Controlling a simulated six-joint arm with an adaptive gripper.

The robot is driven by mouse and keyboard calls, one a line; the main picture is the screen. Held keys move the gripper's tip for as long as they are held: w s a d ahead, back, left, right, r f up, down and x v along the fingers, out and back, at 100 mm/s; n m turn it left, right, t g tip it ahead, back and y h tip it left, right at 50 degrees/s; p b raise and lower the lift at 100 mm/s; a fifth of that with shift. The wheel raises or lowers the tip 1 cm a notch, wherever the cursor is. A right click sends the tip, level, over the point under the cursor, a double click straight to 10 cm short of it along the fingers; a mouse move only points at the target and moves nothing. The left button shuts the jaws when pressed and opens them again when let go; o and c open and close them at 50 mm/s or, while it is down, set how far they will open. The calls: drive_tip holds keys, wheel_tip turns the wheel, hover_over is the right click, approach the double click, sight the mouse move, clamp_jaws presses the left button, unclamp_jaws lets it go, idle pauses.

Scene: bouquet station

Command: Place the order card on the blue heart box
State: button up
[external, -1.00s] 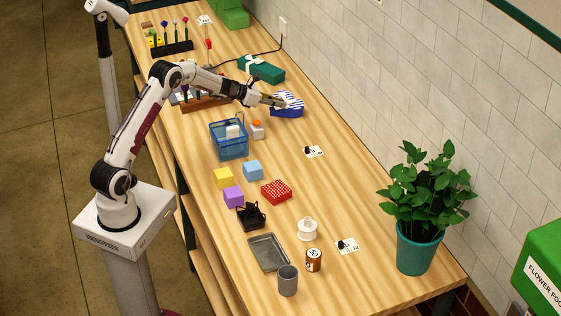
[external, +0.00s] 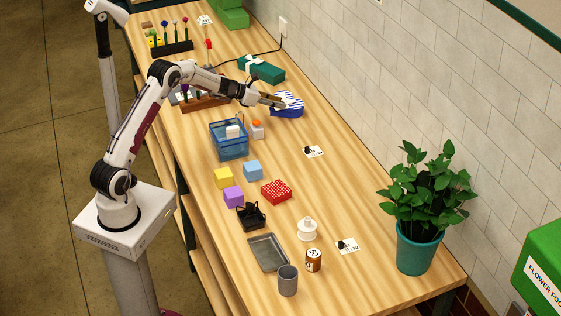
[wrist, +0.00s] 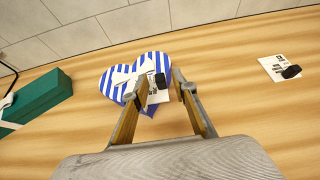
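The blue-and-white striped heart box (external: 287,112) lies toward the back of the table; its white bow also shows in the wrist view (wrist: 115,85). The order card (wrist: 158,97), white with a black clip, lies over the right part of the box top, seen between my fingers. My gripper (wrist: 161,88) is open, its two fingers apart on either side of the card, with a gap on the right. In the external view, my gripper (external: 279,101) is at the box top. The left finger hides part of the box and card; exact contact with the lid cannot be told.
A teal gift box (external: 262,69) with a white bow stands behind. Another clipped card (external: 315,152) lies to the right, near the wall. The table between it and the heart box is clear.

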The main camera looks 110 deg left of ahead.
drive_tip(key=v, duration=1.1)
drive_tip(key=shift+d, duration=0.2)
drive_tip(key=shift+s, duration=0.1)
idle(0.6)
